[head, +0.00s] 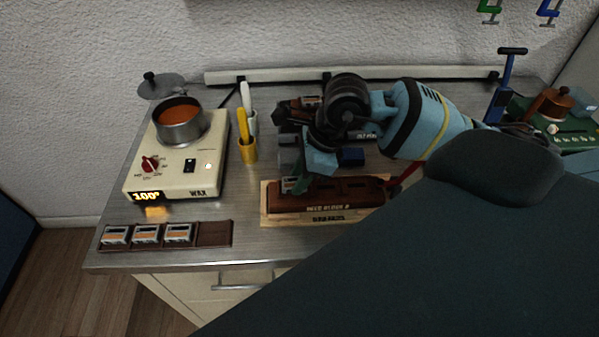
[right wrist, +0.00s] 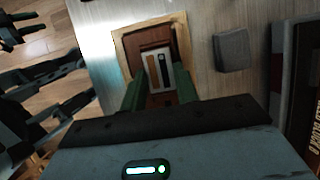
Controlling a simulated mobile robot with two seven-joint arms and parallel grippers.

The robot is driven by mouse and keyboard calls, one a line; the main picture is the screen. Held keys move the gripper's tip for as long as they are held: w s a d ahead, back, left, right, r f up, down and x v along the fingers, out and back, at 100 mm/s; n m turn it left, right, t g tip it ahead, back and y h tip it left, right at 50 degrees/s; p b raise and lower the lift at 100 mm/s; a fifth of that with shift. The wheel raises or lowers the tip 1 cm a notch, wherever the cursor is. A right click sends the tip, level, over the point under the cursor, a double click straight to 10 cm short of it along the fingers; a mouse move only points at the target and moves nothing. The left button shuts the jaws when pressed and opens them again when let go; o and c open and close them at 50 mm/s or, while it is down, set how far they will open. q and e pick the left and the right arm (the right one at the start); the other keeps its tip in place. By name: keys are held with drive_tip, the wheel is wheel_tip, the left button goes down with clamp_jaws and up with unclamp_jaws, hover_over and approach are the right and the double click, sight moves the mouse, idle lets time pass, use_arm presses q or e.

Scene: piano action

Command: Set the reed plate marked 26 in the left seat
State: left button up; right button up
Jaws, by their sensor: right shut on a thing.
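My right gripper (head: 297,185) is shut on a pale reed plate with orange and dark strips. The plate (right wrist: 158,70) shows between the green fingers in the right wrist view; I cannot read its number. It is at the left end of the dark red-brown reed block (head: 345,193), over or in the left seat; I cannot tell if it touches the bottom. In the head view the fingers partly hide the plate (head: 289,184). A gripper-like dark part, perhaps my left gripper (right wrist: 18,30), shows at the right wrist view's upper left; its opening is unclear.
A dark tray (head: 214,233) at the front left holds three reed plates, its right slot empty. A wax heater (head: 207,165) with a pot (head: 181,124) stands behind it. A yellow cup (head: 248,152) and a grey block (right wrist: 232,50) stand near the reed block.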

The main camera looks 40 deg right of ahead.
drive_tip(key=shift+f, duration=0.3)
drive_tip(key=o, duration=1)
drive_tip(key=shift+v, duration=3.9)
drive_tip(key=shift+w, duration=0.1)
